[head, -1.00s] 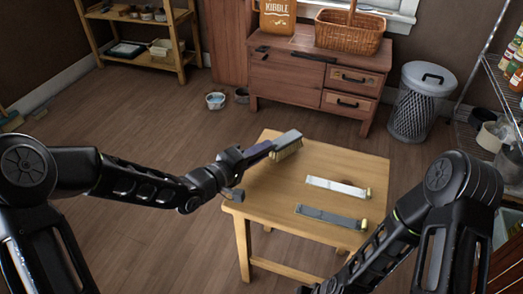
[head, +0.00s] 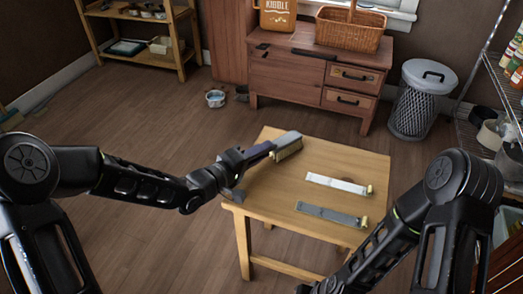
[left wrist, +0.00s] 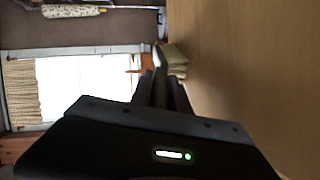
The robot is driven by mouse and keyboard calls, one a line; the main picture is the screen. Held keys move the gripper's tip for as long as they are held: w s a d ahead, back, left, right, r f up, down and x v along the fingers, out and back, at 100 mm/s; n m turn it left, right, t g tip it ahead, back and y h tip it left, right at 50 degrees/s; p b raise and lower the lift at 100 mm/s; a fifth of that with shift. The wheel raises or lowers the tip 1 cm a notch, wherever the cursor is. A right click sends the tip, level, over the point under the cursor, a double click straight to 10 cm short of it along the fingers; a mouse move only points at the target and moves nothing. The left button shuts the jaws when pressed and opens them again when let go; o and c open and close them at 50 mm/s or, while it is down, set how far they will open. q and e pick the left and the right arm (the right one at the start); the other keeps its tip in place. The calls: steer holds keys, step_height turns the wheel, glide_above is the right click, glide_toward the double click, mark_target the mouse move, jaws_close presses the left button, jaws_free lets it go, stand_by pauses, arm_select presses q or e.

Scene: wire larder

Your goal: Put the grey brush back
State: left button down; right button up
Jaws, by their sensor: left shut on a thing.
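A grey brush (head: 287,142) with tan bristles is at the far left part of the small wooden table (head: 262,226). My left gripper (head: 258,152) is shut on its handle end, and the brush points away to the right, bristles down. Whether the bristles touch the tabletop cannot be told. In the left wrist view part of the brush (left wrist: 175,62) shows beyond the dark fingers. A white strip (head: 335,183) and a grey strip (head: 328,214), each with a small yellowish end piece, lie on the table to the right. My right arm comes in from the right; its gripper is out of frame.
A wooden cabinet (head: 290,80) with a kibble container (head: 278,14) and a wicker basket (head: 348,30) stands behind the table. A lidded bin (head: 415,105) and a wire shelf (head: 490,75) are at the right. The table's middle is bare around the strips.

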stand_by(0.3)
arm_select(q)
steer(key=c, duration=1.2)
jaws_free()
steer(key=shift+o, duration=0.2)
steer(key=shift+s+a+r, duration=0.1)
steer(key=shift+s+a, duration=0.2)
steer(key=shift+a, duration=0.05)
steer(key=p+v, duration=0.2)
steer(key=v, duration=0.4)
steer(key=shift+s, duration=0.1)
steer(key=shift+s+a, duration=0.25)
steer(key=shift+s, duration=0.05)
